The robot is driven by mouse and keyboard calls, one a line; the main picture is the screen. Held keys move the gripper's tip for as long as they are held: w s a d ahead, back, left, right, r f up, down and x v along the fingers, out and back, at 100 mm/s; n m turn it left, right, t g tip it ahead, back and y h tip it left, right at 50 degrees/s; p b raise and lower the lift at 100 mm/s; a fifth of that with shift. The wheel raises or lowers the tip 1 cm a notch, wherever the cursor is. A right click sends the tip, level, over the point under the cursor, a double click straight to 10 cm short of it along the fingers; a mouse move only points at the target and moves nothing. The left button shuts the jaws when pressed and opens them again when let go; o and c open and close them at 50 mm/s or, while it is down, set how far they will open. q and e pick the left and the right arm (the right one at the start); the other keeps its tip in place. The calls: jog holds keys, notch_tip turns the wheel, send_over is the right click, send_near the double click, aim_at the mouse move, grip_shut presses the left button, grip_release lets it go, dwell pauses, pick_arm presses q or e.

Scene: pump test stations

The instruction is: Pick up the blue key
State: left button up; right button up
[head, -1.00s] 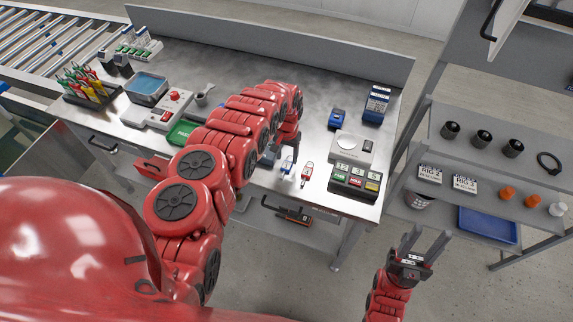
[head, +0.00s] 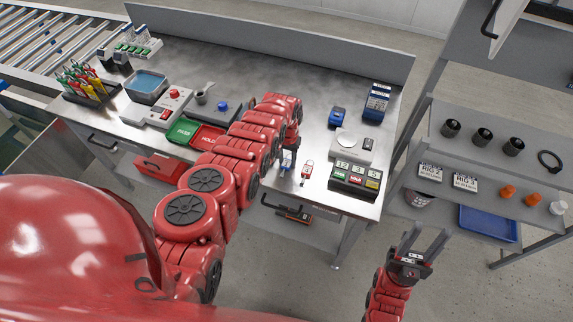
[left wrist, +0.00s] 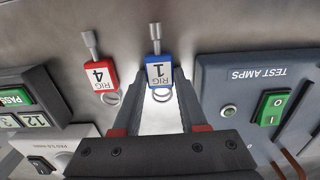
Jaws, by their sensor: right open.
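The blue key (left wrist: 157,74), with a white tag reading RIG 1, lies on the metal bench in the left wrist view. It also shows in the head view (head: 286,160), just below my left wrist. My left gripper (left wrist: 161,84) is open, with its two fingers on either side of the blue key and its ring. I cannot tell whether they touch it. A red key (left wrist: 101,75) tagged RIG 4 lies beside it, outside the fingers. In the head view the arm mostly hides my left gripper. My right gripper (head: 427,242) is open and empty, off the bench's right side.
A test amps panel (left wrist: 255,95) lies close on one side of the gripper. Red and green trays (head: 207,137) lie left of the arm. The rear middle of the bench is clear.

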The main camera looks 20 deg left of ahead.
pick_arm(q)
grip_shut()
jog(key=shift+r, duration=0.15)
